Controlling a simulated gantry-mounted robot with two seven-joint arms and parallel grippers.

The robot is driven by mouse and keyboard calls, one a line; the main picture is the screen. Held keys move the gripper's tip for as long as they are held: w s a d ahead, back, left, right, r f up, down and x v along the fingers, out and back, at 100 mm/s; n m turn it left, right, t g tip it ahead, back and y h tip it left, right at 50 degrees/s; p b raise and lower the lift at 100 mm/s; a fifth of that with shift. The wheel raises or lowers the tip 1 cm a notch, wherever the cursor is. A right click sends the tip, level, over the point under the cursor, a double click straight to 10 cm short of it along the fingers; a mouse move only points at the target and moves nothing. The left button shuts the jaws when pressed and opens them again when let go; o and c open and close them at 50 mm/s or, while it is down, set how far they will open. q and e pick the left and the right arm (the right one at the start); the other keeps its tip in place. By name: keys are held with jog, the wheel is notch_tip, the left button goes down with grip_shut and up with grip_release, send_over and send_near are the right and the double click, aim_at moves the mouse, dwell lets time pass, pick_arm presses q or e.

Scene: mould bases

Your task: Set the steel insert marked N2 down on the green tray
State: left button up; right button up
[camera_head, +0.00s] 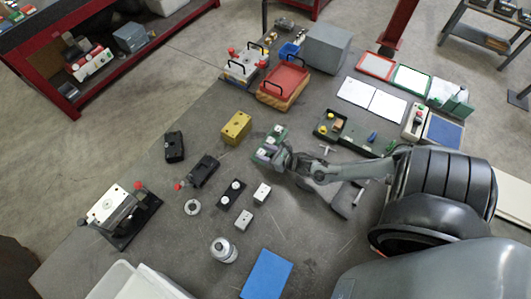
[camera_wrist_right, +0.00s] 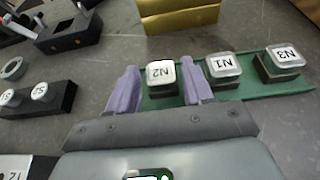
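The steel insert marked N2 (camera_wrist_right: 161,75) stands at the left end of a green rack (camera_wrist_right: 288,90) in the right wrist view, beside the inserts N1 (camera_wrist_right: 223,67) and N3 (camera_wrist_right: 283,58). My right gripper (camera_wrist_right: 160,88) is open, with its two lavender fingers on either side of N2 and a small gap showing at the left. In the head view my right gripper (camera_head: 281,155) is at the small green rack (camera_head: 272,137) and hides part of it. My left gripper is not in view.
A yellow block (camera_head: 236,127) stands just behind the rack. Black fixtures (camera_head: 203,170) and a black base with white buttons (camera_head: 232,195) lie to the left and front. A blue plate (camera_head: 266,274) lies at the front.

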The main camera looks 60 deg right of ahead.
jog(key=shift+o, duration=0.6)
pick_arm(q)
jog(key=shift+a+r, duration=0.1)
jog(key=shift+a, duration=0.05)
pick_arm(e)
jog(key=shift+r, duration=0.15)
jog(key=shift+s, duration=0.3)
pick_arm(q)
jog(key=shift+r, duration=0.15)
pick_arm(e)
jog(key=v, duration=1.1)
jog(key=shift+s+r, duration=0.15)
jog(key=shift+r, duration=0.05)
